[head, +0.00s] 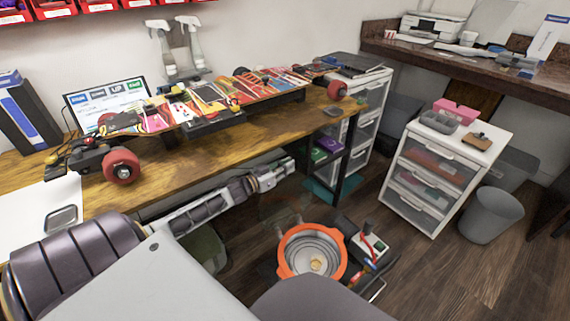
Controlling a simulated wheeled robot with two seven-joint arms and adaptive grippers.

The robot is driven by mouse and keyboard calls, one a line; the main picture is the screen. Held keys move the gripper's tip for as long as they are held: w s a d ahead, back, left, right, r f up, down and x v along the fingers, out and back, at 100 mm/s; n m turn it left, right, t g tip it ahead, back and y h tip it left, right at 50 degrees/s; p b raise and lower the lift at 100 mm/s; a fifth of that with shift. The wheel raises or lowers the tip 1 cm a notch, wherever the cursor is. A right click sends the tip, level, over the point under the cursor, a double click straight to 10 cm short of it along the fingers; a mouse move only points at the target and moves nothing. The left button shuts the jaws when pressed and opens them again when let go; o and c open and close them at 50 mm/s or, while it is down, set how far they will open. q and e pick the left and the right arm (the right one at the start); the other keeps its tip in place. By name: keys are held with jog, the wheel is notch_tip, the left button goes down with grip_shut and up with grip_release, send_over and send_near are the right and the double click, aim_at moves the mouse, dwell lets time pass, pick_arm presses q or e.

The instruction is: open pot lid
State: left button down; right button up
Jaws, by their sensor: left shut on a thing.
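The orange-rimmed pot (284,260) stands low, near the floor, at the lower middle. I see into its grey ringed inside, where a small tan thing shows in the middle. My left gripper (288,172) is at the end of the arm from the left, beside the table's front edge. It is beyond the pot and clear of it. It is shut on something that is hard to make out. A faint see-through shape, likely the glass lid (277,205), hangs just below it, tilted. My right gripper is not in view.
The wooden table (215,150) carries a skateboard (205,98) and red wheels (122,166). A red-and-grey device (367,250) stands close right of the pot. A white drawer unit (440,170) and grey bin (491,215) stand at right. Floor between is clear.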

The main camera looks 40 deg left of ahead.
pick_arm(q)
jog(key=shift+f, duration=0.1)
jog(key=c, duration=1.5)
grip_release()
jog(key=shift+s, duration=0.2)
jog(key=shift+v, duration=5.85)
jog(key=shift+a, duration=0.15)
